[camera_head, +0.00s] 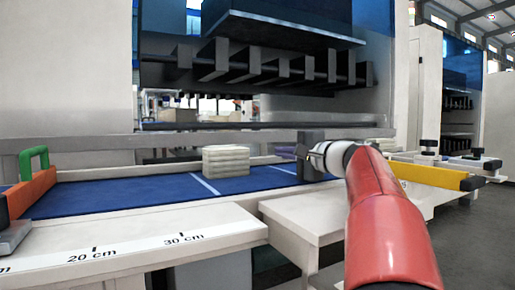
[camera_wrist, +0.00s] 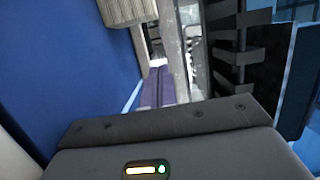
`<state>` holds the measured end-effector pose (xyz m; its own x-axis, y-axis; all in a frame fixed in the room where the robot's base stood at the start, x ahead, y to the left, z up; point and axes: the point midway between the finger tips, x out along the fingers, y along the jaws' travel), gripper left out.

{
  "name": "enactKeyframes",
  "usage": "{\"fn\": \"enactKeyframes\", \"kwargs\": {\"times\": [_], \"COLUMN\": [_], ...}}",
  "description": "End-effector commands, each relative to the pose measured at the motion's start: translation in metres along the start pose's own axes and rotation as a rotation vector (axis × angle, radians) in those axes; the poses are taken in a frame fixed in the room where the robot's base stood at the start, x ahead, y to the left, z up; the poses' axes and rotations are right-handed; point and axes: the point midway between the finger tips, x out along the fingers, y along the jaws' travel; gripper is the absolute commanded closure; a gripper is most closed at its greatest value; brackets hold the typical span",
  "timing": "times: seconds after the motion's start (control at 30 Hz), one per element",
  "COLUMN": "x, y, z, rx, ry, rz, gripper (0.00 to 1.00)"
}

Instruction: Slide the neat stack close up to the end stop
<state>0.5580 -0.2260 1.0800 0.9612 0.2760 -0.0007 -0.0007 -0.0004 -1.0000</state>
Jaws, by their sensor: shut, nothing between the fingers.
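The neat stack (camera_head: 226,160) is a pale cream pile of several flat layers. It stands upright on the blue bed (camera_head: 120,193), near a white line. It shows partly at the top edge of the wrist view (camera_wrist: 125,10). My gripper (camera_head: 308,160) is shut and empty, to the right of the stack and apart from it, low over the bed. Its dark grey end fills the bottom of the wrist view (camera_wrist: 170,125). An orange block (camera_head: 32,192) with a green handle stands at the bed's left end. I cannot tell for sure which part is the end stop.
A grey rail (camera_head: 110,142) runs behind the bed. A purple piece (camera_head: 286,152) shows just behind my gripper. A white ledge with a centimetre scale (camera_head: 140,248) lies in front. A yellow bar (camera_head: 430,176) is at right. The bed between stack and orange block is clear.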

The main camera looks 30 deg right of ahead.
Motion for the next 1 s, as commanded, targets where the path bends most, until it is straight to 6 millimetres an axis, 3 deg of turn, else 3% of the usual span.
{"fn": "enactKeyframes", "kwargs": {"times": [0.23,0.5,1.0], "x": [0.054,0.059,0.061], "y": [-0.002,-0.001,0.001], "z": [0.0,0.035,0.043], "rx": [0.001,0.001,-0.001], "ry": [-0.002,0.0,-0.001], "rz": [0.0,-0.001,-0.001], "gripper": [1.0,1.0,1.0]}}
